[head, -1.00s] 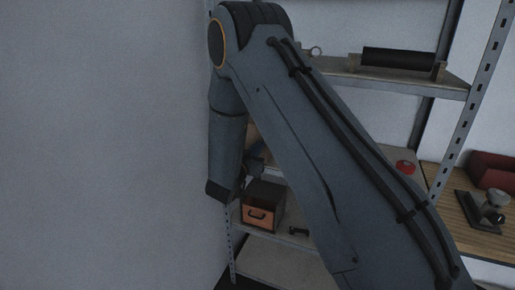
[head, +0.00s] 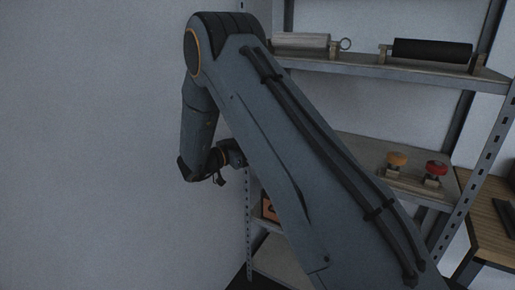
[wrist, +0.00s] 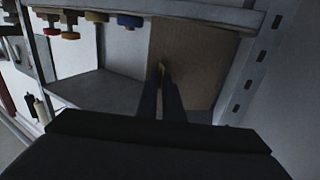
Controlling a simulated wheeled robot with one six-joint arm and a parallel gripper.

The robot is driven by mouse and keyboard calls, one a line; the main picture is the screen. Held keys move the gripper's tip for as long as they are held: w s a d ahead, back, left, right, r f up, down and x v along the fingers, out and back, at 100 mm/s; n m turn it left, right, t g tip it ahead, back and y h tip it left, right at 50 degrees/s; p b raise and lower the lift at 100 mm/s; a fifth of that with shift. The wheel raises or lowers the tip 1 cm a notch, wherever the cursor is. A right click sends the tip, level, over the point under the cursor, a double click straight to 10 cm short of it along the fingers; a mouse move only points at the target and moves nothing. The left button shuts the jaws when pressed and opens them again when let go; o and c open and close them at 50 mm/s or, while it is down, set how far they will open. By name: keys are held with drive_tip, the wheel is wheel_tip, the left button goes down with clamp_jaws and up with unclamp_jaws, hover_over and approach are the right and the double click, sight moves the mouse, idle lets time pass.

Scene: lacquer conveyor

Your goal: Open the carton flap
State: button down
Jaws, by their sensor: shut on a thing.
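In the wrist view a flat brown panel, seemingly the carton flap (wrist: 205,62), fills the area right of centre beside the grey shelf. My gripper (wrist: 162,68) reaches in from below with its two dark fingers close together. Its tips meet at the panel's left part, with a small tan bit showing between them. The exact hold is dim and small. In the head view my gripper (head: 218,178) hangs at the left, in front of the wall and beside the rack.
The metal rack's upper shelf (head: 345,63) bears rollers. Its middle shelf (head: 365,150) bears an orange knob (head: 397,159) and a red knob (head: 436,168). An orange-fronted box (head: 268,209) sits lower, mostly behind my arm. A wooden table (head: 490,215) stands right. The left wall (head: 90,140) is bare.

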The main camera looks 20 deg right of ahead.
drive_tip(key=w+a+b, duration=0.3)
drive_tip(key=w+a, duration=0.1)
drive_tip(key=a, duration=0.3)
drive_tip(key=shift+r, duration=0.3)
drive_tip(key=shift+w, duration=0.15)
drive_tip(key=c, duration=1.7)
unclamp_jaws()
drive_tip(key=shift+c, duration=0.2)
drive_tip(key=shift+o, duration=0.9)
drive_tip(key=shift+w+d+f, duration=0.1)
drive_tip(key=shift+w+d, duration=0.1)
drive_tip(key=shift+a, duration=0.25)
drive_tip(key=shift+c, duration=0.6)
